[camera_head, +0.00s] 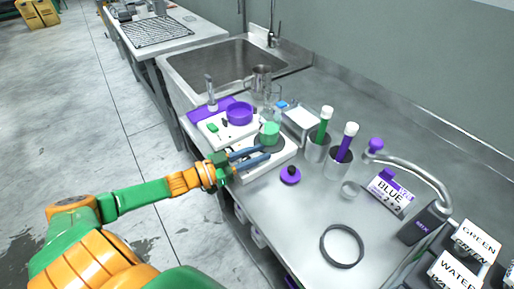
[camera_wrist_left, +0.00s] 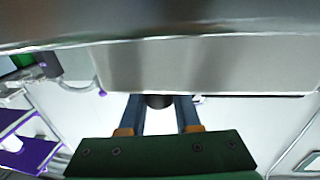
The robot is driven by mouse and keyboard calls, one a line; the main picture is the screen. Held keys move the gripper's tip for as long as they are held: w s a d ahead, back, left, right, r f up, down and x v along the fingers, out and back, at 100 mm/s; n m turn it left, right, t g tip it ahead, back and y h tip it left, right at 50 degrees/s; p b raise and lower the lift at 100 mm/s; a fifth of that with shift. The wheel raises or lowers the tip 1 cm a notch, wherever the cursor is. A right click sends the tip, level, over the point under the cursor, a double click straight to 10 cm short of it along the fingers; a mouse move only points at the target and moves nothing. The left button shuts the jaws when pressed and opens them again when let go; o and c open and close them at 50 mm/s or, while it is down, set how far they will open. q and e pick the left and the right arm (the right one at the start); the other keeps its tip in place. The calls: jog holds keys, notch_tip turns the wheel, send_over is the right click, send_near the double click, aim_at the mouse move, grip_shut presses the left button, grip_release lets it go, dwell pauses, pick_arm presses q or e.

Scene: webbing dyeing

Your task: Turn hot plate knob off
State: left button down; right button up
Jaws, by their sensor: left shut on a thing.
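The white hot plate (camera_head: 284,161) stands on the steel counter with a dark round heating disc, and a green container (camera_head: 270,129) is on or just behind the disc. My left gripper (camera_head: 266,153) reaches in from the left, its blue-grey fingers at the hot plate's near side. In the left wrist view, a dark round knob (camera_wrist_left: 158,101) sits between the two fingers of the left gripper (camera_wrist_left: 160,98), which is shut on it. The knob is hidden in the head view, and its marking cannot be read. My right gripper is not in view.
A black ring (camera_head: 342,246) lies on open counter.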

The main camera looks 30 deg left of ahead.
aim_at(241, 176)
pick_arm(q)
jog(key=n+y+p, duration=0.1)
jog(key=y+p, duration=0.1)
jog(key=n+t+y+p, duration=0.1)
jog(key=y+p, duration=0.1)
jog(key=a+n+t+y+p, duration=0.1)
jog(key=n+y+p, duration=0.1)
jog(key=shift+w+r, duration=0.2)
jog(key=shift+r, duration=0.15)
jog(key=y, duration=0.1)
jog(key=n+y+p, duration=0.1)
jog(key=n+y, duration=0.1)
jog(key=shift+a+f+t+p, duration=0.15)
jog(key=shift+a+t+p, duration=0.1)
jog(key=shift+t+p, duration=0.1)
jog(key=shift+a+f+n+y+p, duration=0.15)
jog(key=shift+n+y+p, duration=0.25)
jog(key=shift+n+y, duration=0.6)
jog(key=shift+a+y, duration=0.1)
jog(key=shift+y, duration=0.3)
jog(key=c, duration=0.6)
grip_release()
jog(key=shift+w, duration=0.1)
jog(key=s, duration=0.4)
jog(key=s+d, duration=0.1)
jog(key=s, duration=0.1)
jog(key=shift+s+f, duration=0.1)
jog(key=shift+s, duration=0.5)
